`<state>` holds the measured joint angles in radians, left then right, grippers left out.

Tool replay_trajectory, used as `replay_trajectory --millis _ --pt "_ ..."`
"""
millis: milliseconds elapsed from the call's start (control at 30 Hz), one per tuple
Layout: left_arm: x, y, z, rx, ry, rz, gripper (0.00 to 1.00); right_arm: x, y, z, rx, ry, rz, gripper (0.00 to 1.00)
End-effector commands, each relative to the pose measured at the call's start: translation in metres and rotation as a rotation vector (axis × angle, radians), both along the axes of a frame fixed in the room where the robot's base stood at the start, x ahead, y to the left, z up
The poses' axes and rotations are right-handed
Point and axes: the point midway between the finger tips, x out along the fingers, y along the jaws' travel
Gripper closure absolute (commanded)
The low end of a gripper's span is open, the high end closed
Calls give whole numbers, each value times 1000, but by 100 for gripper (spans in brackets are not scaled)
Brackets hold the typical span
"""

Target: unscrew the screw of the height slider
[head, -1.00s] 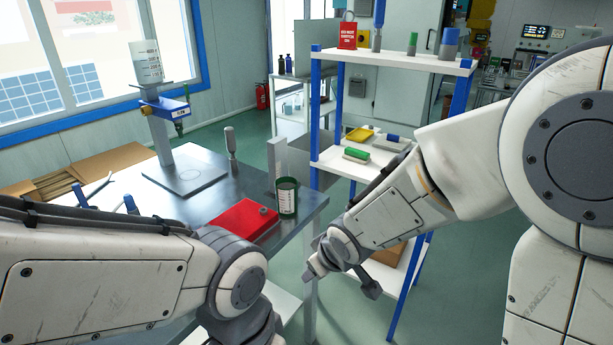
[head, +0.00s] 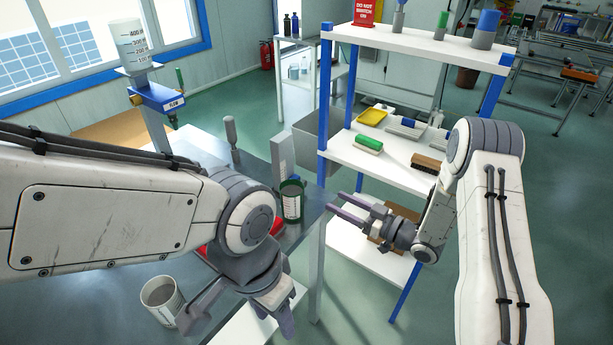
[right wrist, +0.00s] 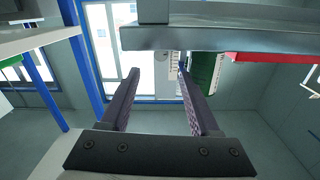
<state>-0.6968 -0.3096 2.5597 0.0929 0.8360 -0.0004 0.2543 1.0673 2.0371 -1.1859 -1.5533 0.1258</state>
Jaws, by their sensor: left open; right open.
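The height slider (head: 158,97) is a blue bracket on an upright grey column (head: 156,128), at the upper left of the head view. A beaker with volume marks (head: 132,45) stands above it. My left gripper (head: 240,312) is open and empty, low in front of the table and far from the slider. My right gripper (head: 337,203) is open and empty beside the table's right edge; its spread fingers show in the right wrist view (right wrist: 158,78).
A dark green labelled container (head: 291,202) stands near the table's right edge, with a red item (head: 212,252) partly hidden behind my left arm. A grey-white cup (head: 161,298) is at lower left. A blue-and-white shelf (head: 345,148) stands right of the table.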

Motion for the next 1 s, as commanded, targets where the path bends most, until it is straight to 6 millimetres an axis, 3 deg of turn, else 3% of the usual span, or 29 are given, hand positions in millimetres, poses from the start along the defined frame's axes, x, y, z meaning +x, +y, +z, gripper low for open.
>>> replay_trajectory --millis 500,700,1000 --pt "0 0 8 0 0 0 50 48 78 1 3 -4 19 38" --pt "0 0 9 0 0 0 50 59 91 0 3 -2 14 38" --pt "0 0 9 0 0 0 50 61 91 0 3 -1 12 38"
